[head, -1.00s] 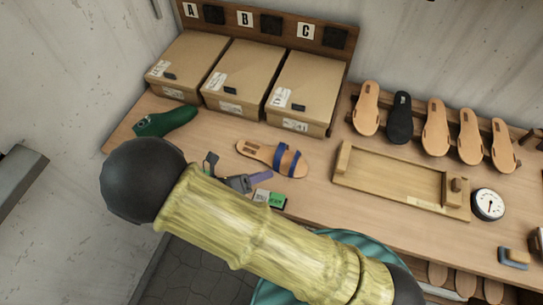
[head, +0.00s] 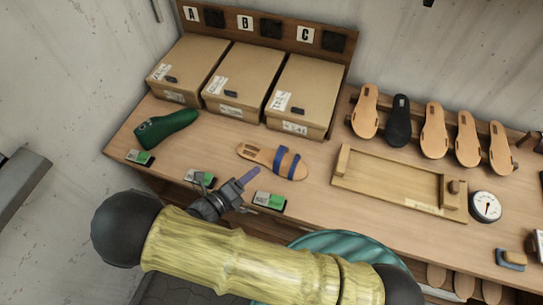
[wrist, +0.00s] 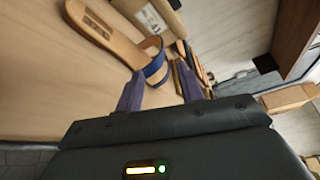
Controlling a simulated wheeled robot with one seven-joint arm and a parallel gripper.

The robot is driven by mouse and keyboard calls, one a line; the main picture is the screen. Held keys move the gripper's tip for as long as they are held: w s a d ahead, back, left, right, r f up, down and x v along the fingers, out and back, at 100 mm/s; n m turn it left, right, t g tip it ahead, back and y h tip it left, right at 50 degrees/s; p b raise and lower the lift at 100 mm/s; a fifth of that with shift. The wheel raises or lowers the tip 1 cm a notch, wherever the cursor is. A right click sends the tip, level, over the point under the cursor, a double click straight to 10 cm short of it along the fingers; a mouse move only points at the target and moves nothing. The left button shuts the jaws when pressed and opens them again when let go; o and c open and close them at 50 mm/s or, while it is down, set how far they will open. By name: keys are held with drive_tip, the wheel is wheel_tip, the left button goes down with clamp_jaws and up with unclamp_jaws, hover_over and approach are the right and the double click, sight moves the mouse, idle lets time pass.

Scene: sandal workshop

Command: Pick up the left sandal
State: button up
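A tan sandal (head: 257,152) with two blue straps lies on the workbench in the head view, in front of the boxes. I cannot tell whether it is a left or a right one. It also shows at the top of the wrist view (wrist: 92,27), with a blue strap nearest the fingers. My gripper (head: 248,177) is just in front of the sandal, towards the bench's front edge. In the wrist view my gripper (wrist: 159,90) has its two purple fingers apart with nothing held between them.
Lidded boxes (head: 240,78) stand behind under signs A, B and C. A green shoe form (head: 166,128) is at left. Green-and-white cards (head: 269,201) line the front edge.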

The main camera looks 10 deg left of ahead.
drive_tip(key=p, duration=0.2)
approach(283, 149)
drive_tip(key=shift+w+d+f, duration=0.25)
drive_tip(key=shift+w, duration=0.35)
drive_tip(key=shift+w+d+f, duration=0.1)
drive_tip(key=shift+w+f, duration=0.05)
drive_tip(key=shift+w, duration=0.15)
drive_tip(key=p+x, duration=0.1)
drive_tip(key=x, duration=0.4)
drive_tip(key=shift+w+d+p, duration=0.1)
drive_tip(key=shift+w+p, duration=0.05)
drive_tip(key=shift+p, duration=0.25)
drive_tip(key=shift+w+d, duration=0.1)
drive_tip(key=shift+w, duration=0.15)
clamp_jaws()
